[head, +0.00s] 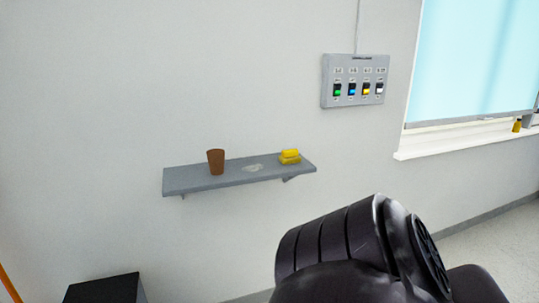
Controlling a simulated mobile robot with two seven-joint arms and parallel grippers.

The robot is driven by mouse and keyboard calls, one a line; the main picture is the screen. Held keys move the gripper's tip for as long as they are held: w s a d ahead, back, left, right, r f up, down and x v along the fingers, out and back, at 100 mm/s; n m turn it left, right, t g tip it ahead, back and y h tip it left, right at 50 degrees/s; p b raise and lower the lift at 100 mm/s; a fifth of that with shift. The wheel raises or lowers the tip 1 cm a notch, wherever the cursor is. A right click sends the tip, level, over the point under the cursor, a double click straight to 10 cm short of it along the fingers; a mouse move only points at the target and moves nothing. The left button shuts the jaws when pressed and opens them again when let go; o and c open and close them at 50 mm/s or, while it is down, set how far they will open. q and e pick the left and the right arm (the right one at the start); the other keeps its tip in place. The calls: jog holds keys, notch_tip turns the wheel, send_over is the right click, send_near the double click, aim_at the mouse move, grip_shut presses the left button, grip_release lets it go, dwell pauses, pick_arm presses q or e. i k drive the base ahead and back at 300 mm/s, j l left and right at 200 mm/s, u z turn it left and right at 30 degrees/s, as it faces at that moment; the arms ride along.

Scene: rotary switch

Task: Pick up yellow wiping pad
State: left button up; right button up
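The yellow wiping pad (289,154) sits near the right end of a grey wall shelf (205,181). It looks like a small bright yellow block with a duller yellow lower part. Nothing touches it from above, and no gripper is near it. Neither my left nor my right gripper shows in the head view. A dark, rounded link of my own arm fills the lower right and ends below the shelf in the picture.
A brown cup (216,162) stands on the shelf left of the pad. A pale patch (253,168) lies between them. A switch panel (355,81) with coloured switches hangs above right. A black box-like top (105,289) is at lower left. A window sill (470,141) is at right.

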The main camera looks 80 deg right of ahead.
aim_at(290, 156)
jog(key=k+l+z, duration=0.1)
jog(key=l+z, duration=0.4)
jog(key=z, duration=2)
jog(key=i+j, duration=0.45)
jog(key=i+z, duration=0.05)
